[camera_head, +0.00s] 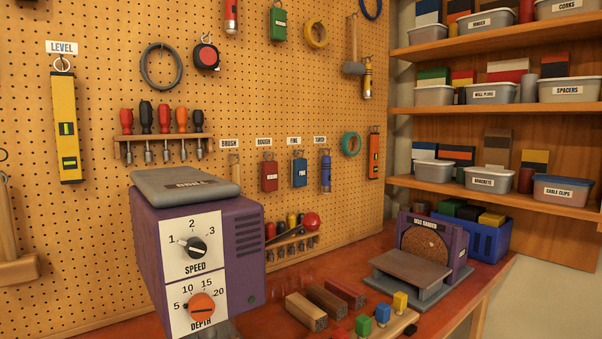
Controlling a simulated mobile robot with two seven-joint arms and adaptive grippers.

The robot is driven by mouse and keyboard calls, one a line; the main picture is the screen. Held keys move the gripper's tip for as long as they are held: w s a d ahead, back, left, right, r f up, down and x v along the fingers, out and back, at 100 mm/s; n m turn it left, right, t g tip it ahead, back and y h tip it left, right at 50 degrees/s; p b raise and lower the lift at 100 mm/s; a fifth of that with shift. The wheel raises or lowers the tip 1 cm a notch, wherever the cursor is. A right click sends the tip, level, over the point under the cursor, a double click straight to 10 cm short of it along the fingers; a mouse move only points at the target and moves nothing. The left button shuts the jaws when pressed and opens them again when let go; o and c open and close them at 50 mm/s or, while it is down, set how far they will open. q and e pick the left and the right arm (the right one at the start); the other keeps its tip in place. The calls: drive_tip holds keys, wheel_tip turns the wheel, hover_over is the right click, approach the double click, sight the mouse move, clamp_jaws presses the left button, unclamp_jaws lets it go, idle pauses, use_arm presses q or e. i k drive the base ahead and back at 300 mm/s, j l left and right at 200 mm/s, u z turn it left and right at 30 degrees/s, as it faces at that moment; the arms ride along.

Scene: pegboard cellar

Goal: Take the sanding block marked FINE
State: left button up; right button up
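The sanding block marked FINE (300,172) is blue and hangs on the pegboard under a white FINE label (294,141). A red block (269,177) hangs just to its left under the ROUGH label (265,142). A blue torch (326,172) hangs just to its right under another label. The blue block is in plain view with nothing in front of it. Neither of my grippers is in the picture.
A purple drill machine (245,250) stands large at the front left, below and left of the blocks. A disc sander (430,248), wooden blocks (325,302) and a peg board with coloured pegs (390,320) occupy the red bench. Shelves (500,110) with bins stand at right.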

sight(298, 164)
drive_tip(key=i+l+u, duration=0.15)
drive_tip(key=l, duration=0.3)
drive_tip(key=i+l+u, duration=0.1)
drive_tip(key=l, duration=0.4)
drive_tip(key=i+l+u, duration=0.15)
drive_tip(key=l, duration=0.3)
drive_tip(key=i+l+u, duration=0.1)
drive_tip(key=l, duration=0.4)
